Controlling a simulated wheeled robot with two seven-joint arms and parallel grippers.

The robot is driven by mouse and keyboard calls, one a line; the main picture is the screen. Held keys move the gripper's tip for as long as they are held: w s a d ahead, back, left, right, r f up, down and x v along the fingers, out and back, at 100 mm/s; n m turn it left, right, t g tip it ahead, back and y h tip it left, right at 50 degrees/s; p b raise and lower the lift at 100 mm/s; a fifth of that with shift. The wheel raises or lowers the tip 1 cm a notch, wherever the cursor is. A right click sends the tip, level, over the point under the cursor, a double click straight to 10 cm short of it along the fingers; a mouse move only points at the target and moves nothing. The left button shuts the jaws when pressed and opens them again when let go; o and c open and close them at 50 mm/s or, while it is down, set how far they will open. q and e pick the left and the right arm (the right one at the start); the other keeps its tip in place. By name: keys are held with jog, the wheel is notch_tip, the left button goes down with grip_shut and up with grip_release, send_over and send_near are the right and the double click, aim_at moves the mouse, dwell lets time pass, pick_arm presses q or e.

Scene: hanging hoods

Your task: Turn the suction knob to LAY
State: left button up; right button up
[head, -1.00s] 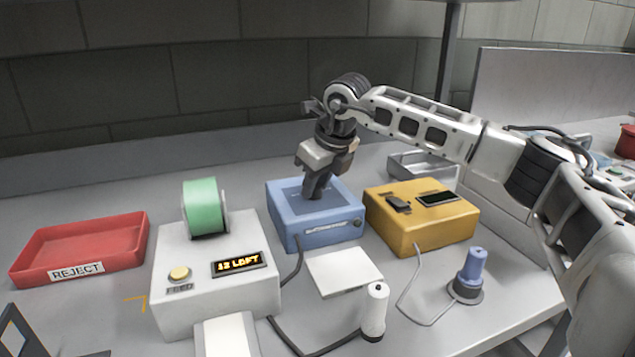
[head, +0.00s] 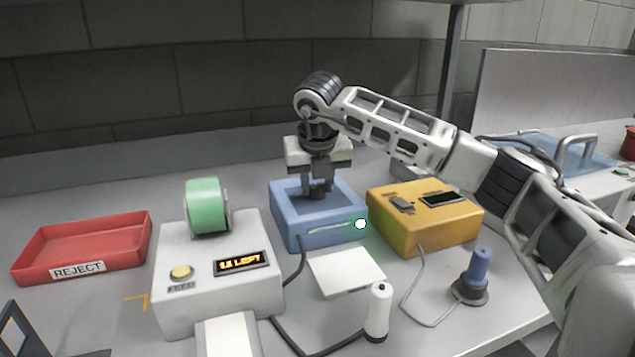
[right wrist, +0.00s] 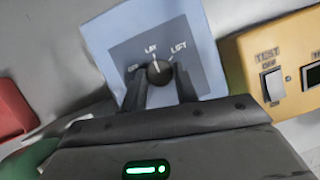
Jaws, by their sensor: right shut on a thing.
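The suction knob (right wrist: 158,72) is a small dark round knob on the dark top panel of the blue box (head: 285,225). In the right wrist view the panel has the marks OFF, LAY and what looks like LIFT. The knob's pale pointer appears to point up, close to LAY. My right gripper (head: 318,190) is above the box, pointing down, with its fingers shut on the knob. In the right wrist view its fingers (right wrist: 160,88) stand on either side of the knob. A lamp (head: 360,224) on the box's front glows white with a green rim. My left gripper is not in view.
A yellow box (head: 440,225) with a TEST switch stands close on the right. A white feeder (head: 215,295) with a green roll (head: 203,207) stands on the left. A red REJECT tray (head: 85,245), a white pad (head: 345,272) and a blue-handled tool (head: 478,268) lie around. Cables cross the front.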

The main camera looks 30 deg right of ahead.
dwell(0.4)
jog(key=o, duration=1)
jog(key=shift+c, duration=0.2)
pick_arm(q)
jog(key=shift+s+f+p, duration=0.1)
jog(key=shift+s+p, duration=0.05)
jog(key=shift+p, duration=0.3)
pick_arm(e)
jog(key=v, duration=1.6)
